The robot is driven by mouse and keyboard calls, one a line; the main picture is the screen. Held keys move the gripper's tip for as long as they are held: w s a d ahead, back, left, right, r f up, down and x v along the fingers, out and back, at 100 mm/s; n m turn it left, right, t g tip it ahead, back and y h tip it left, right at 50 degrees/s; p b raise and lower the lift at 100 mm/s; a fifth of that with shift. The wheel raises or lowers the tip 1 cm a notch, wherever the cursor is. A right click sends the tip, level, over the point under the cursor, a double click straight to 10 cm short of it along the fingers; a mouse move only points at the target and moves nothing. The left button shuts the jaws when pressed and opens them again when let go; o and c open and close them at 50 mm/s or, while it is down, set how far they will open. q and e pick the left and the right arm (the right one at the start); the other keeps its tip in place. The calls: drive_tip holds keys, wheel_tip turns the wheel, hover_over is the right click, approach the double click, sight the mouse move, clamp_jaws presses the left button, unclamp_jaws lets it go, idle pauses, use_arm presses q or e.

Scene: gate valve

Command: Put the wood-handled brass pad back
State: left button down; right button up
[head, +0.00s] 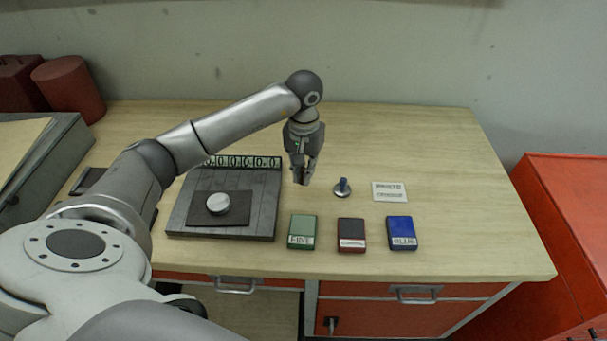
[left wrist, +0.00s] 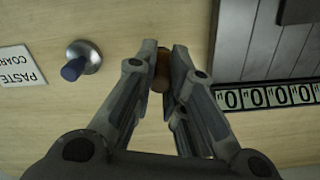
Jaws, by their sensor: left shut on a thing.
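My left gripper (head: 302,180) is over the table between the grey plate and a blue-handled pad. In the left wrist view, its fingers (left wrist: 162,62) are closed on a small brown wooden piece, which looks like the handle of the wood-handled brass pad (left wrist: 160,76). The fingers hide most of it, and I cannot make out its brass part. I cannot tell whether it touches the table. The blue-handled pad (head: 342,188) stands to the right on a round metal base; it also shows in the left wrist view (left wrist: 80,63). My right gripper is not in view.
A grey plate (head: 188,215) with a dark mat and a metal disc (head: 217,203) stands left, a number strip (head: 245,162) behind it. Green (head: 302,230), dark red (head: 351,233) and blue (head: 401,231) labelled boxes line the front. A label card (head: 389,191) lies right; beyond it is clear.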

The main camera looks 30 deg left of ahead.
use_arm(q)
wheel_tip(320, 180, down, 3)
drive_tip(key=shift+w+a+r+p, duration=0.15)
drive_tip(key=shift+p, duration=1)
drive_tip(key=shift+f, duration=0.5)
drive_tip(key=shift+f, duration=0.1)
drive_tip(key=shift+f+b, duration=0.1)
drive_tip(key=shift+b, duration=0.2)
drive_tip(key=c, duration=1.5)
unclamp_jaws()
